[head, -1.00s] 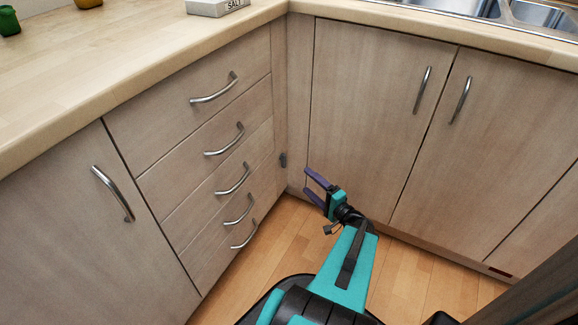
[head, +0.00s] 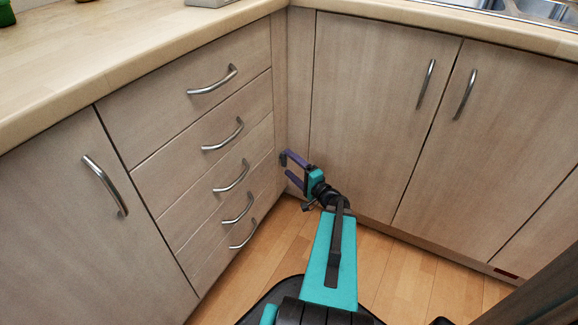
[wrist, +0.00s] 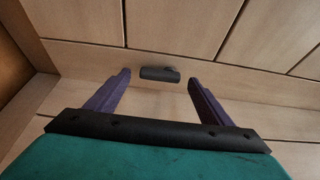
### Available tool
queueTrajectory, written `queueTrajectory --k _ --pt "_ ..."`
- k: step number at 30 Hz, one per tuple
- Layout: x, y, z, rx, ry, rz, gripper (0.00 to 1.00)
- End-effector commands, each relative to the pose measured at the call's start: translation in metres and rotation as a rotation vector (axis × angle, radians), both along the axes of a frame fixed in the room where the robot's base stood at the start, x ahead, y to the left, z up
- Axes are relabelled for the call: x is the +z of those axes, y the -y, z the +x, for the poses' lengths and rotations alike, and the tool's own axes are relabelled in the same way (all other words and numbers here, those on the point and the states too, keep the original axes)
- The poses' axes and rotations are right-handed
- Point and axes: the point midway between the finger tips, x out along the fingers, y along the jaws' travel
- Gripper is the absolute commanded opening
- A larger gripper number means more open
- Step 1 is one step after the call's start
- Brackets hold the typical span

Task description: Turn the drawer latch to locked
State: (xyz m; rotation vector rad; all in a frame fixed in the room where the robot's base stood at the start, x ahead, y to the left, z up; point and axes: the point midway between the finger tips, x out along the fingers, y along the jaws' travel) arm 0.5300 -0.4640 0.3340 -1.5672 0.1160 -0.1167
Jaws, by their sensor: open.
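The drawer latch is a small dark grey bar on the pale strip beside the drawer stack. In the wrist view the latch (wrist: 160,74) lies lengthwise along that strip, just past the fingertips and centred between them. In the head view my gripper (head: 287,165) is at the corner by the strip, and its purple fingers largely cover the latch (head: 282,158). The fingers are apart, with nothing held between them. I cannot tell whether either finger touches the latch. The drawers (head: 215,150) beside it are closed.
Curved metal handles (head: 231,176) stick out from the drawers left of my gripper. Closed cupboard doors (head: 375,110) stand to the right. The worktop (head: 130,65) overhangs above. Open wooden floor (head: 400,255) lies below and to the right.

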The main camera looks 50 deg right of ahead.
Motion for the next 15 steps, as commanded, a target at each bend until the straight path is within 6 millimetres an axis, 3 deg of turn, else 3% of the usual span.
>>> queueTrajectory --k 6,15 --pt "0.0 0.003 0.015 0.0 0.0 -0.001 0.74" --pt "0.0 0.003 0.016 -0.001 0.0 -0.001 0.74"
